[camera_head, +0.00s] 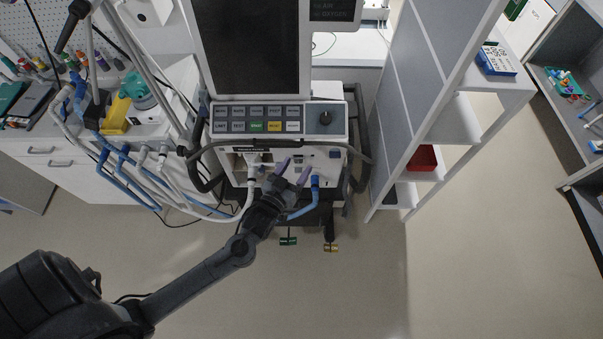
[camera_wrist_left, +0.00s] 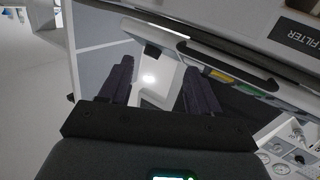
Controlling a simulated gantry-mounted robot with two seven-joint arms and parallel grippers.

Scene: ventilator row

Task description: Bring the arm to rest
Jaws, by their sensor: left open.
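My left arm comes in from the lower left in the head view and reaches to the front of the ventilator (camera_head: 277,120). My left gripper (camera_head: 293,168) is open, its two purple-tipped fingers apart in front of the ventilator's lower panel. I see nothing between the fingers. In the left wrist view the gripper (camera_wrist_left: 158,76) also shows open and empty, with a pale surface and a bright spot beyond the gap. A blue hose connector (camera_head: 315,182) is just right of the fingers, and a white hose end (camera_head: 250,180) is to their left. My right gripper is not in view.
Blue and white hoses (camera_head: 130,180) hang at the left, by a counter (camera_head: 60,165) with tools. A dark rail (camera_head: 360,150) frames the ventilator. A white shelf unit (camera_head: 415,90) with a red bin (camera_head: 422,158) stands at the right. The floor (camera_head: 440,280) is clear.

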